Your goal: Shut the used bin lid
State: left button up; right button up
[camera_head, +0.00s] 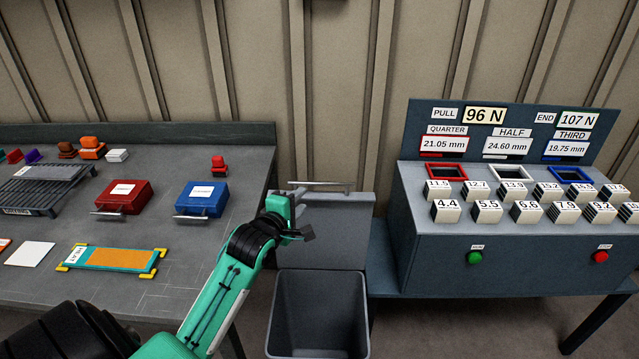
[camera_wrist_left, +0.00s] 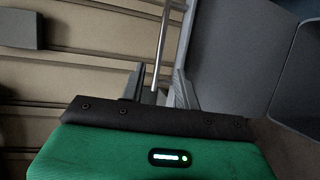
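The used bin (camera_head: 318,318) is a grey open-topped bin standing between the table and the panel desk. Its grey lid (camera_head: 338,232) stands raised upright at the bin's back, with a metal bar handle (camera_head: 318,186) along its top edge. In the left wrist view the bar handle (camera_wrist_left: 162,45) runs between the two fingers of my left gripper (camera_wrist_left: 160,88), which are apart. In the head view my left gripper (camera_head: 300,212) is at the lid's left edge, near the handle's left end. Whether the fingers touch the bar I cannot tell. My right gripper is out of view.
The left table (camera_head: 150,215) holds a red box (camera_head: 123,197), a blue box (camera_head: 202,199), an orange belt mat (camera_head: 115,258) and a dark rack (camera_head: 40,190). The panel desk (camera_head: 520,250) with buttons and numbered blocks stands close on the bin's right.

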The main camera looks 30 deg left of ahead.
aim_at(320, 184)
pick_arm(q)
jog(key=p+x, duration=0.1)
jog(key=x, duration=1.1)
jog(key=shift+d+f+p, duration=0.1)
jog(key=shift+p, duration=0.25)
grip_shut()
